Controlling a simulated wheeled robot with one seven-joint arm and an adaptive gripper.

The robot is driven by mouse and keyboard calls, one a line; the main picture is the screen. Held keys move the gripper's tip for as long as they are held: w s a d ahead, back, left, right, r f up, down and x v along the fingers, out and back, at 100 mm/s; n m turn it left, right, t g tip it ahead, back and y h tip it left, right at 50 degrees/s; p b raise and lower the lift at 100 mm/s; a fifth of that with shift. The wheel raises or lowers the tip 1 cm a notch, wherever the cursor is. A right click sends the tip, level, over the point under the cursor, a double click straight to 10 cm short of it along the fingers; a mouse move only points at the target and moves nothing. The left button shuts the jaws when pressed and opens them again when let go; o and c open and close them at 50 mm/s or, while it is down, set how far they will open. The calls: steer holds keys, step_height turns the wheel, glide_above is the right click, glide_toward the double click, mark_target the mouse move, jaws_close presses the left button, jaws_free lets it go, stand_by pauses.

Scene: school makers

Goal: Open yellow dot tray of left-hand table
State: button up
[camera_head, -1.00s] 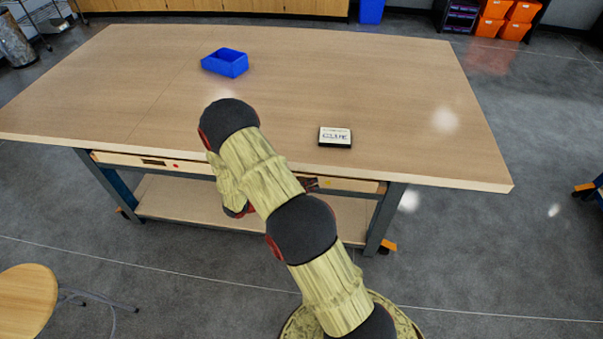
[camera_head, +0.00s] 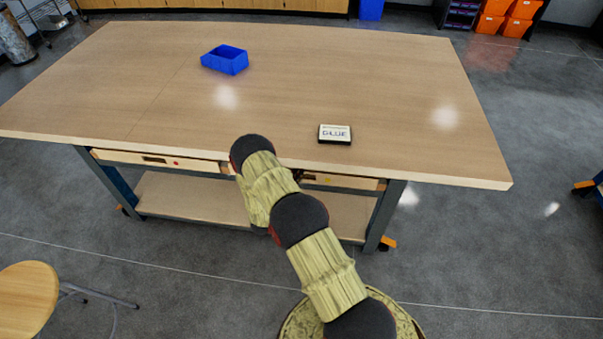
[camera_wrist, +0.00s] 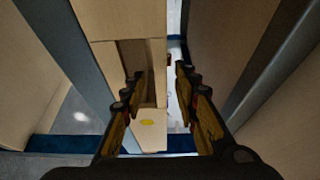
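The yellow dot tray (camera_head: 352,183) is the right-hand of two shallow wooden drawers under the front edge of the table. It looks shut or nearly shut. In the wrist view its wooden front (camera_wrist: 156,75) shows a dark recessed handle slot and a yellow dot (camera_wrist: 147,122). My gripper (camera_wrist: 159,74) is open at this front. One finger lies over the handle slot and the other beyond the front's right edge, with the edge between them. I cannot tell whether either finger touches. In the head view my arm hides the gripper and the tray's left part.
The table (camera_head: 400,80) holds a blue bin (camera_head: 225,61) and a box marked GLUE (camera_head: 335,134). A red dot tray (camera_head: 160,161) is at the left under the top. A lower shelf (camera_head: 190,197) and metal legs frame the trays. A stool (camera_head: 28,305) stands at the lower left.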

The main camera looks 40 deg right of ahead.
steer(key=shift+x, duration=1)
steer(key=shift+c, duration=1.2)
jaws_close()
